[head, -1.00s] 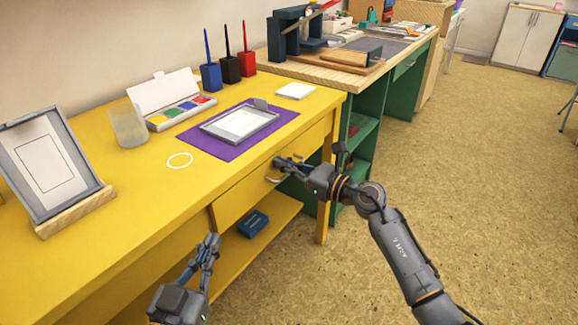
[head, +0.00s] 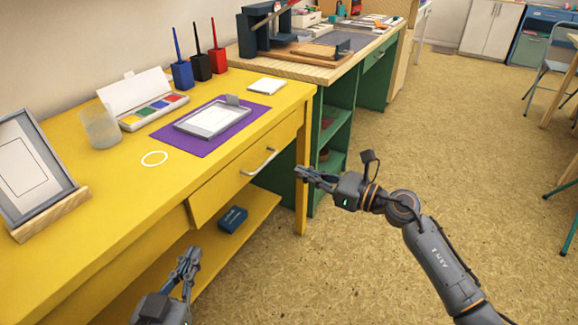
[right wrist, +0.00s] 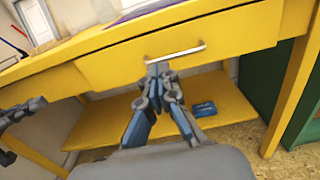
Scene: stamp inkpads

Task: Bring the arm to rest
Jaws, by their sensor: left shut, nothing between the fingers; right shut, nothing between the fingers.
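My right gripper (head: 309,176) is shut and empty, in the open air to the right of the yellow table's front. The drawer handle (head: 259,162) is a silver bar on the yellow drawer front (head: 230,186), to the left of the gripper and apart from it in the head view. In the right wrist view the shut fingertips (right wrist: 158,70) show just below the handle (right wrist: 175,54) in the picture. My left gripper (head: 190,257) is shut and empty, low in front of the table by the lower shelf.
The yellow table (head: 90,226) carries an ink pad set (head: 150,112), a purple mat (head: 178,138) with a grey tray, a clear cup (head: 100,127) and a framed board (head: 32,170). A blue box (head: 232,219) lies on the lower shelf. Open floor (head: 400,130) lies to the right.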

